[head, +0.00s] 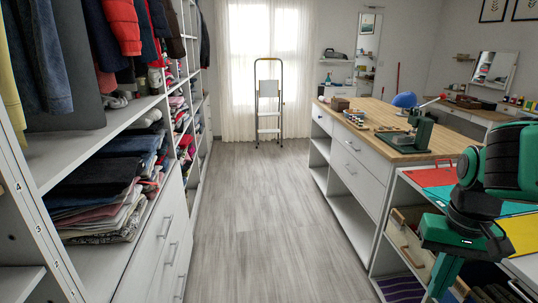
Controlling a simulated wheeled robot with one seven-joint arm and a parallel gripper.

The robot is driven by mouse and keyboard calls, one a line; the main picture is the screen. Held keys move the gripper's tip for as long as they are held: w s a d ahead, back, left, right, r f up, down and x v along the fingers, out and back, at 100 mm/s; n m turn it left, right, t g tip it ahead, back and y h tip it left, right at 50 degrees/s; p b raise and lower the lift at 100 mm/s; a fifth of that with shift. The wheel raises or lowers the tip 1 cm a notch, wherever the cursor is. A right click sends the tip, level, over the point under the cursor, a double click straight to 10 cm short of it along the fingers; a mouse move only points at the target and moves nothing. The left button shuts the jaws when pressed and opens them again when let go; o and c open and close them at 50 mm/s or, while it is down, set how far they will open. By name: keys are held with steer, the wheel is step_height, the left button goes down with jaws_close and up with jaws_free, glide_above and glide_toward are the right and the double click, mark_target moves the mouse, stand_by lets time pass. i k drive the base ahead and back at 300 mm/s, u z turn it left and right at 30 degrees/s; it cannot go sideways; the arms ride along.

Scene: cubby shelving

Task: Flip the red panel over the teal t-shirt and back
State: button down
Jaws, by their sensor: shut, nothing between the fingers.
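The red panel (428,177) lies flat on top of the low white cabinet at the right, near its back edge. A teal piece (441,192) shows just in front of it, partly hidden behind my arm; I cannot tell whether it is the t-shirt. My gripper (440,283) hangs at the lower right, pointing down in front of the cabinet's open side. It is shut and empty, apart from the red panel. My arm covers part of the cabinet top.
Cubby shelving with folded clothes (95,205) lines the left. The grey floor (255,220) between is clear; a stepladder (268,100) stands far back.

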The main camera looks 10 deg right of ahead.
mark_target(436, 177)
steer(key=i, duration=2.5)
steer(key=z, duration=2.4)
steer(key=i, duration=0.5)
